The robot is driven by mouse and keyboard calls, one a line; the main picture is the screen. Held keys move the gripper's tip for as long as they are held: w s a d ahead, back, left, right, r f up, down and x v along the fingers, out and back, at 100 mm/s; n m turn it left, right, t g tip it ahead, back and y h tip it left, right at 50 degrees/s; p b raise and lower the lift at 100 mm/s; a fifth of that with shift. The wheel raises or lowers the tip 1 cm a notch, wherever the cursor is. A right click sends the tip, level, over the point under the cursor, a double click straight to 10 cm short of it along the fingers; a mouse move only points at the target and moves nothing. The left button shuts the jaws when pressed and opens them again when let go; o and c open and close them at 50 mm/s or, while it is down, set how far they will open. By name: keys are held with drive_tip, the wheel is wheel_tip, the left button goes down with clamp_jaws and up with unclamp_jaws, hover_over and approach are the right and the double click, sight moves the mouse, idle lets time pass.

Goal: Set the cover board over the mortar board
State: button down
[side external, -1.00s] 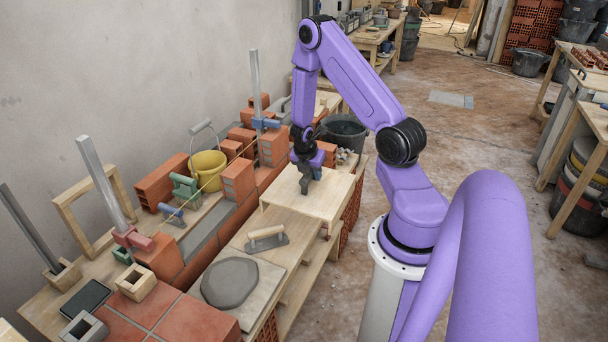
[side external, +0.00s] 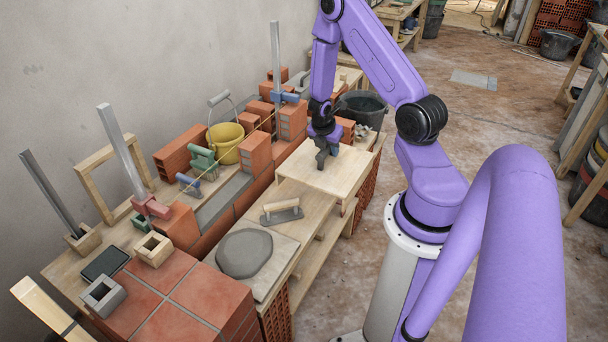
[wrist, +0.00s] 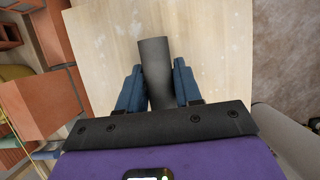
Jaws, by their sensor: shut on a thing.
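The cover board (side external: 350,172) is a pale wooden board with a dark upright handle at its middle. It is at the far end of the low bench, beyond the trowel. My gripper (side external: 322,158) points down and is shut on the handle; the wrist view shows the blue fingers on both sides of the dark handle (wrist: 155,65), with the board (wrist: 215,50) below. I cannot tell whether the board rests or hangs just clear. The mortar board (side external: 283,254) lies at the near end, with a flat round grey mortar patch (side external: 244,253) uncovered on it.
A trowel (side external: 281,211) with a wooden handle lies between the two boards. A brick wall with a taut line, a yellow bucket (side external: 226,142) and clamped posts run along the left. A black bucket (side external: 362,108) stands behind the cover board. Open floor lies to the right.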

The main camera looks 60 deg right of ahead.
sight(302, 171)
drive_tip(key=shift+w+a, duration=0.25)
drive_tip(key=shift+w, duration=0.15)
drive_tip(key=w+a+m+g, duration=0.1)
drive_tip(key=a+m, duration=0.1)
drive_tip(key=a, duration=0.1)
drive_tip(key=w+a+f+m, duration=0.1)
drive_tip(key=w+a+m, duration=0.1)
drive_tip(key=a+m, duration=0.1)
drive_tip(key=w+a+m+g+y, duration=0.1)
drive_tip(key=w+a+m, duration=0.1)
drive_tip(key=a, duration=0.1)
drive_tip(key=shift+a+f+m+g, duration=0.15)
drive_tip(key=shift+a+m+g, duration=0.15)
drive_tip(key=shift+m, duration=0.1)
drive_tip(key=w+a+f+m+y, duration=0.1)
drive_tip(key=a+m, duration=0.4)
drive_tip(key=a, duration=0.6)
drive_tip(key=w+a+f+m+g+y, duration=0.1)
drive_tip(key=a+m, duration=0.3)
drive_tip(key=a, duration=0.8)
drive_tip(key=shift+w+m+g+y, duration=0.3)
drive_tip(key=shift+w+m+y, duration=0.15)
drive_tip(key=shift+y, duration=0.25)
drive_tip(key=shift+w+f, duration=0.1)
drive_tip(key=shift+f, duration=2.85)
drive_tip(key=shift+f, duration=0.95)
drive_tip(key=c, duration=0.7)
unclamp_jaws()
drive_tip(key=v, duration=1.7)
drive_tip(key=shift+w+d+r, duration=0.1)
